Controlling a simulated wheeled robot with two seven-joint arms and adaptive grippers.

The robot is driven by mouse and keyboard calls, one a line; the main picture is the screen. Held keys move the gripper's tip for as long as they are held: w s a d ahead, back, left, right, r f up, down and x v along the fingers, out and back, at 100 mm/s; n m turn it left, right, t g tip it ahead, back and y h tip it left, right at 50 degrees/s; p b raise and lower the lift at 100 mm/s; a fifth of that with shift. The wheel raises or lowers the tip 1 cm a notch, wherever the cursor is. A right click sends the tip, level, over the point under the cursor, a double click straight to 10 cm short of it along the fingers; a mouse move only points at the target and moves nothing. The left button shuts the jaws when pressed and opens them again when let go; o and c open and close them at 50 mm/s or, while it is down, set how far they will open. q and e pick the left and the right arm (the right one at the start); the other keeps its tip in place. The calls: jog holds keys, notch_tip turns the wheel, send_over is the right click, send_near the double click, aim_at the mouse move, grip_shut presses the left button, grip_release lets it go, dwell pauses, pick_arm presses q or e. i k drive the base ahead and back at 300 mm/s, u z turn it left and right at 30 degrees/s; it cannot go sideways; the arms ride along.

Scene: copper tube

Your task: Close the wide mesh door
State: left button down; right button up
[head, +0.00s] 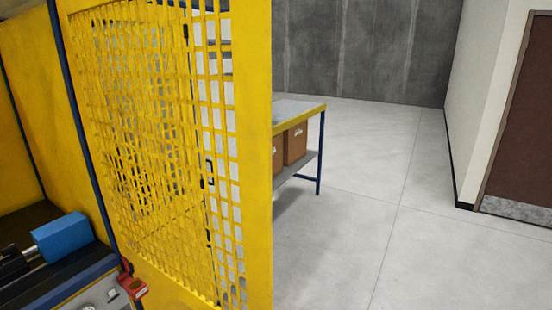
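The wide mesh door is a tall yellow frame (258,150) filled with a yellow grid, in the left half of the head view. It stands open, swung outward from the yellow enclosure on the left. A dark blue post (81,140) runs along its left side. A small black handle (209,172) shows near the right part of the mesh. The grid looks doubled in its left part, and I cannot tell whether a second panel stands behind it. Neither of my grippers is in view.
A table (302,109) with brown boxes stands behind the door. The grey floor (400,240) to the right is clear.

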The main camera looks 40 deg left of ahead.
aim_at(251, 47)
jog(key=i, duration=2.35)
jog(key=u, duration=3.8)
